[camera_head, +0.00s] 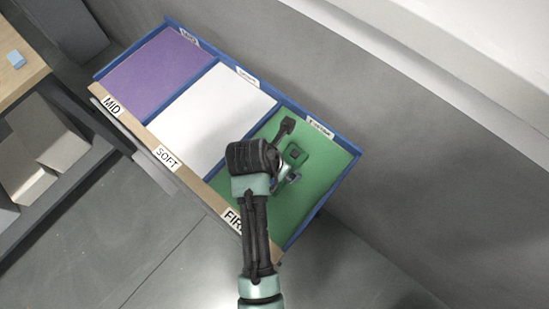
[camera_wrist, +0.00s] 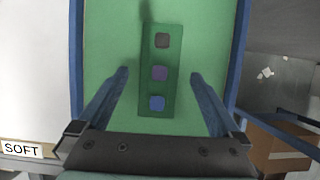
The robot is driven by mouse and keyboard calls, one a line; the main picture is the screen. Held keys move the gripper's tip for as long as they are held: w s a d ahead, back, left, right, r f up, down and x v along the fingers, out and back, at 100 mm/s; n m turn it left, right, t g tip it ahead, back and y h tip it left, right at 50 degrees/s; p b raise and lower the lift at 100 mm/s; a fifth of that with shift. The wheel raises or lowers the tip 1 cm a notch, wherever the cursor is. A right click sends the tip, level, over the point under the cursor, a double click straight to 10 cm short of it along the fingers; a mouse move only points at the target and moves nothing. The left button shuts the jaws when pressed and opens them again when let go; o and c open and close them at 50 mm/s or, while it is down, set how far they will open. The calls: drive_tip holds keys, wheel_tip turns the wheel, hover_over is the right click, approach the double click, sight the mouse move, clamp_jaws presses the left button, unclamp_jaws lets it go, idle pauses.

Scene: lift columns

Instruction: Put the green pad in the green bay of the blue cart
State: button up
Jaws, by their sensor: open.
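The green pad (camera_wrist: 170,48) is a dark green rectangle with a black, a purple and a blue square on it. It lies in the green bay (camera_wrist: 105,40) of the blue cart (camera_head: 346,145); the pad (camera_head: 298,153) is partly hidden by my gripper in the head view. My gripper (camera_head: 287,152) is over the green bay. In the wrist view, its two fingers are open, one on each side of the pad's lower half, with green floor showing between each finger and the pad.
The cart also has a white bay (camera_head: 215,105) and a purple bay (camera_head: 155,75), both empty. Labels MID, SOFT and FIRM mark its front edge. A grey wall (camera_head: 300,65) stands behind it. At left, a wooden top (camera_head: 18,80) bears a small blue block (camera_head: 15,59), with boxes below.

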drive_tip(key=v, duration=0.9)
drive_tip(key=w+r+m+t+y, duration=0.1)
drive_tip(key=w+r+m+t, duration=0.35)
drive_tip(key=r, duration=0.55)
drive_tip(key=w+r+m+t, duration=0.4)
drive_tip(key=w+r+m, duration=0.1)
drive_tip(key=r, duration=0.5)
drive_tip(key=w+r+m+t+y, duration=0.1)
drive_tip(key=w+r+m+t, duration=0.35)
drive_tip(key=r, duration=0.55)
drive_tip(key=s+r+m+t, duration=0.3)
drive_tip(key=s+r+m, duration=0.1)
drive_tip(key=r, duration=0.6)
drive_tip(key=s+d+r+m+t, duration=0.1)
drive_tip(key=s+r+m+t, duration=0.3)
drive_tip(key=r, duration=0.7)
drive_tip(key=s+d+r+m+t, duration=0.1)
drive_tip(key=s+r+m+t, duration=0.2)
drive_tip(key=r+m, duration=0.3)
wheel_tip(320, 180, up, 4)
drive_tip(key=shift+s+d+r+m+t+y, duration=0.2)
drive_tip(key=shift+s+r+m+t+y, duration=0.15)
drive_tip(key=shift+s, duration=0.25)
drive_tip(key=shift+f, duration=0.15)
